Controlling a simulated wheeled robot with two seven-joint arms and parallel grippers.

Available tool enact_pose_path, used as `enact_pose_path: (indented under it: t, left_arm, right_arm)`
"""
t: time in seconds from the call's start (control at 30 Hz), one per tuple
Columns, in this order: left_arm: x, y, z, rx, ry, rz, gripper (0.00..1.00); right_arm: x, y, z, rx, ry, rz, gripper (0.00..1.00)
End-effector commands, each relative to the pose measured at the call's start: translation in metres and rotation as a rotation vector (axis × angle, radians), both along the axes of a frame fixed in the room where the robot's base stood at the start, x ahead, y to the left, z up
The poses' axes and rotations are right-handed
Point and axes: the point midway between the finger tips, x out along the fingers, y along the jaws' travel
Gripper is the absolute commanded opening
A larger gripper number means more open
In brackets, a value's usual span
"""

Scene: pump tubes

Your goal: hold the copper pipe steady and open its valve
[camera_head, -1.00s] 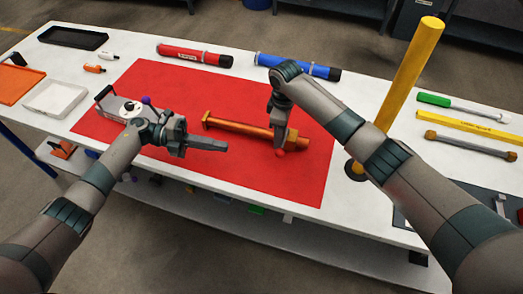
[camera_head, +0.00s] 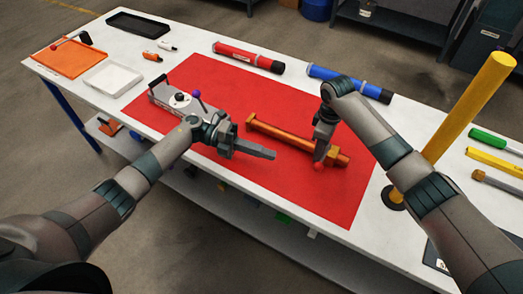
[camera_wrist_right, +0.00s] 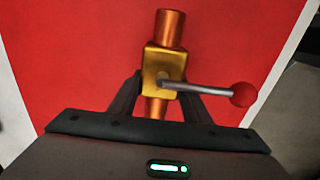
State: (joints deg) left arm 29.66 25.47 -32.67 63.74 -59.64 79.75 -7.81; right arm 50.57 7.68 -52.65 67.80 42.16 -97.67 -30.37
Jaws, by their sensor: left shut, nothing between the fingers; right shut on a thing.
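The copper pipe (camera_head: 285,135) lies on the red mat (camera_head: 330,205), with an orange-brown cap at its far-left end. Its golden valve body (camera_wrist_right: 165,62) shows in the right wrist view, with a grey lever (camera_wrist_right: 200,87) crosswise to the pipe and a red ball knob (camera_wrist_right: 243,94) at the right. The knob also shows in the head view (camera_head: 318,167). My right gripper (camera_wrist_right: 162,82) is shut on the valve body, one finger on each side. My left gripper (camera_head: 270,153) is shut and empty, above the mat in front of the pipe, apart from it.
A white box with a purple-knobbed lever (camera_head: 172,100) sits on the mat behind my left gripper. Red (camera_head: 248,56) and blue (camera_head: 350,83) tubes lie along the back. A yellow post (camera_head: 470,108) stands at right. White (camera_head: 112,76) and orange (camera_head: 62,60) trays are at left.

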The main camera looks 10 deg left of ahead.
Motion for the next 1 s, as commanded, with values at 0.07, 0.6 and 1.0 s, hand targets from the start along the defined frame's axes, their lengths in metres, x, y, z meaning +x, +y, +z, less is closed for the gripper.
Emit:
enact_pose_path:
  t: [0.07, 0.6, 1.0]
  left_arm:
    - [-0.002, -0.015, -0.001, -0.003, -0.001, -0.001, 0.00]
    - [-0.009, -0.097, -0.002, -0.002, 0.000, 0.000, 0.00]
    - [-0.010, -0.107, -0.001, 0.000, 0.000, 0.001, 0.00]
  right_arm:
    - [0.001, 0.000, 0.001, 0.001, -0.001, 0.000, 0.00]
    - [0.000, 0.000, 0.001, 0.001, -0.001, 0.000, 0.00]
    - [0.000, 0.000, 0.001, 0.001, -0.001, 0.000, 0.00]
